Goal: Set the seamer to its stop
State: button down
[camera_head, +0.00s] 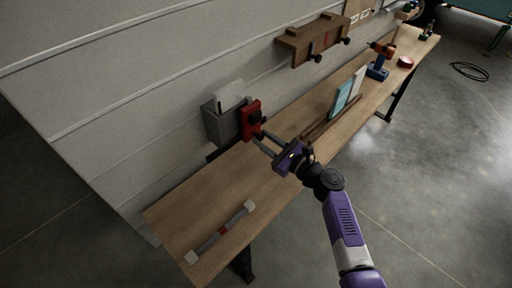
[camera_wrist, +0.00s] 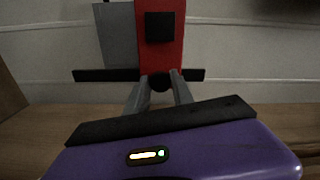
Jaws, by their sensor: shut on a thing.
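A red panel (camera_head: 249,120) with a black square block and a small black round knob is on the wall side of the bench, beside a grey box; I take it to be the seamer. In the wrist view, the red panel (camera_wrist: 173,52) stands upright straight ahead, with its round knob (camera_wrist: 159,82) low in front. My gripper (camera_head: 262,137) reaches to it from the right, its two grey fingers on either side of the knob. In the wrist view, the gripper (camera_wrist: 159,88) is shut on the knob. The finger contact is partly dark.
The grey box (camera_head: 217,126) holds something pale. A white-ended bar (camera_head: 222,230) lies on the near bench (camera_head: 185,215). A wooden rack (camera_head: 312,42) hangs above.

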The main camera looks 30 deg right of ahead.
jog(key=shift+d, duration=0.35)
jog(key=c, duration=1.1)
grip_release()
jog(key=shift+a, duration=0.1)
jog(key=v, duration=0.7)
jog(key=shift+s, duration=0.3)
